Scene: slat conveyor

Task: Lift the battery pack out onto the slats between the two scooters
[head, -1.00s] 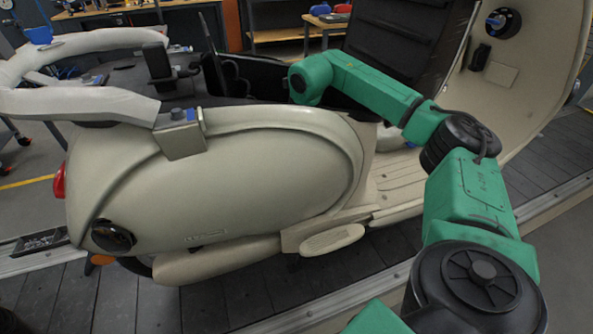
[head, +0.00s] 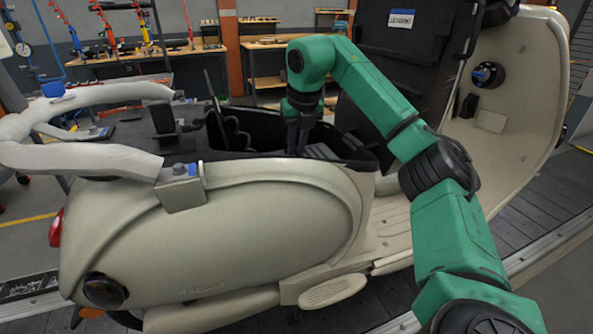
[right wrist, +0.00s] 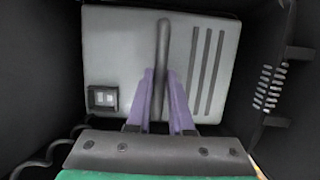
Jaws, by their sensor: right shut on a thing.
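The battery pack (right wrist: 120,55) is a grey block with dark grooves, a small socket and a dark bar handle (right wrist: 163,50) across its top. It sits in the black-walled compartment of the cream scooter (head: 260,225). My right gripper (head: 297,140) reaches down into the open compartment from above. In the right wrist view its purple fingers (right wrist: 160,100) are shut on the handle, one on each side. The head view shows little of the pack behind the compartment rim. My left gripper is not in view. Only one scooter is plain to see.
The black seat lid (head: 400,60) stands raised behind my right arm. A cream grab rail (head: 80,155) and a metal bracket (head: 180,188) flank the compartment on the left. Dark slats (head: 510,225) run along the right. Workbenches (head: 160,60) stand at the back.

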